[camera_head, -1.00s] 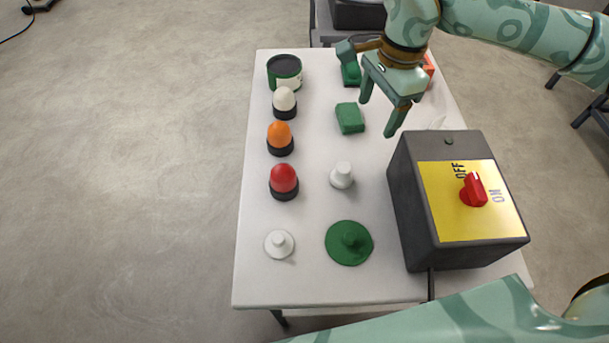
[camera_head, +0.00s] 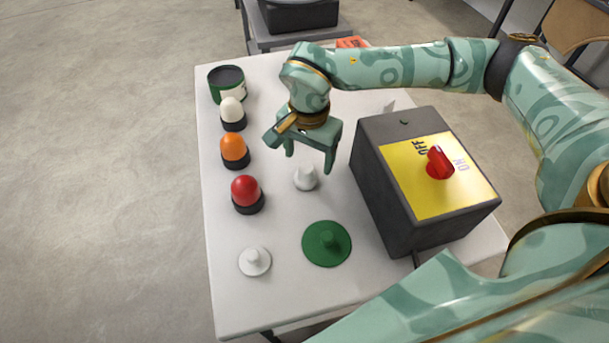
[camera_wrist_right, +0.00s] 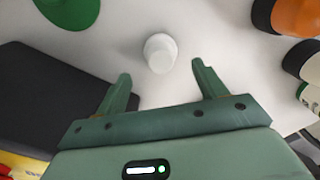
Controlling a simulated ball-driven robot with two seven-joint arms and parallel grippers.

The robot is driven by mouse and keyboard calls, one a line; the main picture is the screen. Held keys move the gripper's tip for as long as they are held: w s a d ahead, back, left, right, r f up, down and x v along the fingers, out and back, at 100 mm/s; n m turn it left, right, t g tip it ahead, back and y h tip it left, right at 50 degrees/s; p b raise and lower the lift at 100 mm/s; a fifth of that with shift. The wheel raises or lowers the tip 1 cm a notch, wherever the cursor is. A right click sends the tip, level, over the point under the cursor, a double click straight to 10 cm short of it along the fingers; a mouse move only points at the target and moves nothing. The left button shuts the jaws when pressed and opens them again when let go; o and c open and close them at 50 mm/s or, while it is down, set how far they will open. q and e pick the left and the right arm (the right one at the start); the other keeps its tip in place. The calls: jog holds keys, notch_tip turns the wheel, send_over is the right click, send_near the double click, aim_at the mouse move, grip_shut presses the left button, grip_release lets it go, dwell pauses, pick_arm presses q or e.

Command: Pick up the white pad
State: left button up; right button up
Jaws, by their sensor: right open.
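Two white pieces stand on the table. One is a small upright white peg (camera_head: 306,178), partly hidden below my right gripper (camera_head: 310,162). The other is a flat round white disc with a knob (camera_head: 255,261) at the table's near left. I cannot tell for sure which is called the pad. My right gripper is open and empty, its fingers pointing down above the peg. In the right wrist view, the peg (camera_wrist_right: 160,53) sits just beyond and between the fingertips (camera_wrist_right: 161,72), apparently untouched. My left gripper is not in view.
A grey box with a yellow face and red switch (camera_head: 430,170) stands right of the peg. A green disc with a knob (camera_head: 327,244) lies nearer. Red (camera_head: 247,194), orange (camera_head: 234,150) and cream (camera_head: 232,113) domes line the left, with a green tin (camera_head: 227,84) behind.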

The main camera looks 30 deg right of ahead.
aim_at(306, 167)
jog(key=f, duration=0.1)
jog(key=f+b, duration=0.1)
jog(key=f, duration=0.1)
jog(key=f+b, duration=0.1)
jog(key=f, duration=0.1)
jog(key=shift+a+f, duration=0.1)
jog(key=shift+a, duration=0.2)
jog(key=shift+c, duration=0.6)
jog(key=c, duration=0.9)
jog(key=shift+c, duration=0.2)
notch_tip(306, 167, up, 4)
jog(key=shift+r+p, duration=0.15)
jog(key=shift+p, duration=0.9)
jog(key=s+r+p, duration=0.4)
jog(key=s+r, duration=0.5)
jog(key=s, duration=0.5)
jog(key=shift+a, duration=0.35)
